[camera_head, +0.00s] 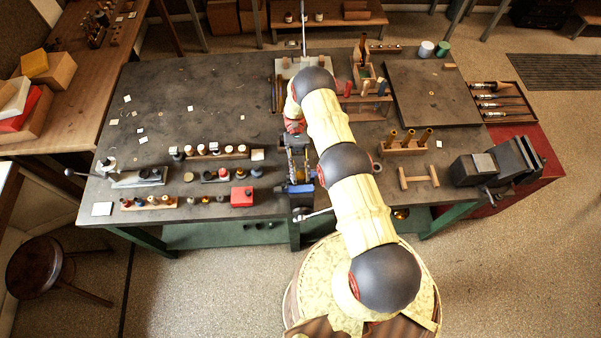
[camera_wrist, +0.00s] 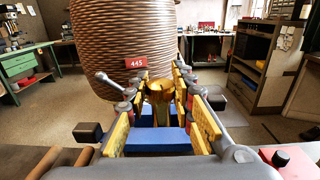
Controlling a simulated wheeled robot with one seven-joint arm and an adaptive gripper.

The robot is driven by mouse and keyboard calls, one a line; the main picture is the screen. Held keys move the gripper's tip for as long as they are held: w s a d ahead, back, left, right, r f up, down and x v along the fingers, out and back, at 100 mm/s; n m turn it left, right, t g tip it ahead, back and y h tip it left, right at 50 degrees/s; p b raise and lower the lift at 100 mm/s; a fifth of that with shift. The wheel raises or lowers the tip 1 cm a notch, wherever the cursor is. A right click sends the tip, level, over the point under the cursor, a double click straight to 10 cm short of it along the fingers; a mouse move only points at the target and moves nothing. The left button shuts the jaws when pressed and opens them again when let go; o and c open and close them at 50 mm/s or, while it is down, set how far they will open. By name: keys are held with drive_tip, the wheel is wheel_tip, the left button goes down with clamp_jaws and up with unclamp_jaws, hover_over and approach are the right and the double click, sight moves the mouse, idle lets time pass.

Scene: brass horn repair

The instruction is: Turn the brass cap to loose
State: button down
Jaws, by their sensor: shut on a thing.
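The brass cap (camera_wrist: 160,92) shows in the wrist view as a gold-coloured piece between the far ends of my fingers. My gripper (camera_wrist: 158,88) is shut on it, with yellow-padded fingers on its left and right sides. The cap's lower part and any turn marks are not clear. Blue blocks (camera_wrist: 160,140) lie below and nearer, between the fingers. In the head view my gripper (camera_head: 298,165) is at the middle of the bench, and the cap cannot be made out there.
The dark bench (camera_head: 190,95) holds small parts racks (camera_head: 215,153) on the left and a wooden peg rack (camera_head: 403,147) on the right. A grey vise (camera_head: 497,163) stands at the right end. A large brown ribbed cylinder (camera_wrist: 125,40) with a red 445 tag rises behind the cap.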

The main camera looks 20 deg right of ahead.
idle(0.3)
drive_tip(key=c, duration=1.5)
unclamp_jaws()
drive_tip(key=shift+c, duration=0.2)
drive_tip(key=shift+o, duration=0.2)
drive_tip(key=shift+f+m+y+b, duration=0.2)
drive_tip(key=shift+m+y+b, duration=0.3)
drive_tip(key=shift+b, duration=0.9)
drive_tip(key=m+t+y+b, duration=0.2)
drive_tip(key=m+y+b, duration=0.1)
drive_tip(key=b, duration=0.6)
drive_tip(key=shift+t+y, duration=0.3)
drive_tip(key=shift+y, duration=0.4)
drive_tip(key=m+t+y+b, duration=0.2)
drive_tip(key=b, duration=0.4)
drive_tip(key=shift+t+y, duration=0.3)
drive_tip(key=shift+y, duration=0.1)
